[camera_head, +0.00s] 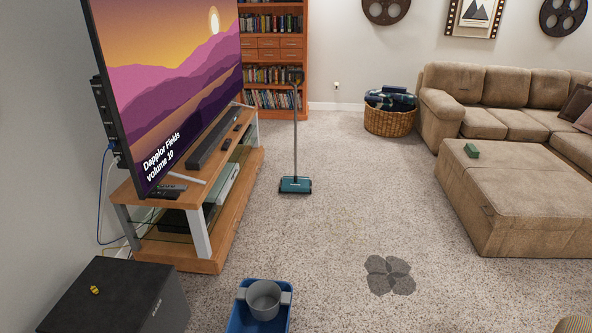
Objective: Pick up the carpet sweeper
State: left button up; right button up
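The carpet sweeper (296,184) stands upright on the carpet in the head view, a little right of the TV stand. It has a teal head flat on the floor and a thin grey upright handle (295,130) with a dark grip at the top, in front of the bookcase. Neither of my grippers is in view, and nothing is seen touching the sweeper.
The TV stand (230,193) with a large TV (170,80) is on the left. A sofa and ottoman (510,205) stand right. Carpet between is mostly clear, with a dark stain (390,275).

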aim_at(295, 184)
jog(key=i+z, duration=0.7)
jog(key=i+j+z, duration=0.35)
jog(key=i+l, duration=0.15)
jog(key=i, duration=0.4)
jog(key=i+l, duration=0.1)
jog(key=i, duration=0.4)
jog(key=i+l, duration=0.15)
jog(key=i, duration=0.4)
jog(key=i+j+u, duration=0.2)
jog(key=i+u, duration=0.8)
jog(key=i, duration=0.25)
jog(key=i+l+u, duration=0.45)
jog(key=i, duration=0.15)
jog(key=j, duration=0.1)
